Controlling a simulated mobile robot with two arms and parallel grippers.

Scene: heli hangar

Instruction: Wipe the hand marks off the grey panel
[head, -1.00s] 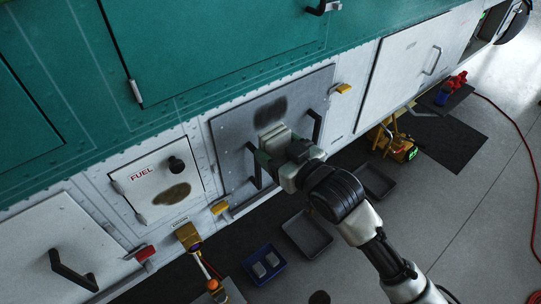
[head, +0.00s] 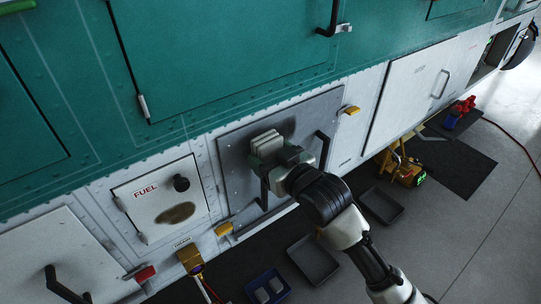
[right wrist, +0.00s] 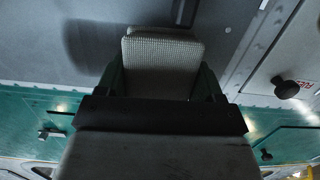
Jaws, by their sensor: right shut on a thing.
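The grey panel (head: 232,168) is set in the white lower flank, with two dark bar handles on it. A dark smudge (head: 287,128) shows high on the panel, partly hidden behind a pale block-like pad (head: 265,142). My right gripper (head: 268,154) is shut on this pad, in front of the panel's upper half. I cannot tell if the pad touches the panel. In the right wrist view the ribbed pad (right wrist: 163,58) sits between the fingers, with a dark patch (right wrist: 88,45) on the grey surface beside it. My left gripper is not in view.
A white FUEL door (head: 150,200) with a brown stain and black knob is at left. Yellow latches (head: 350,109) flank the panel. Below are a dark tray (head: 314,258), a blue bin (head: 266,286) and a yellow device (head: 405,172).

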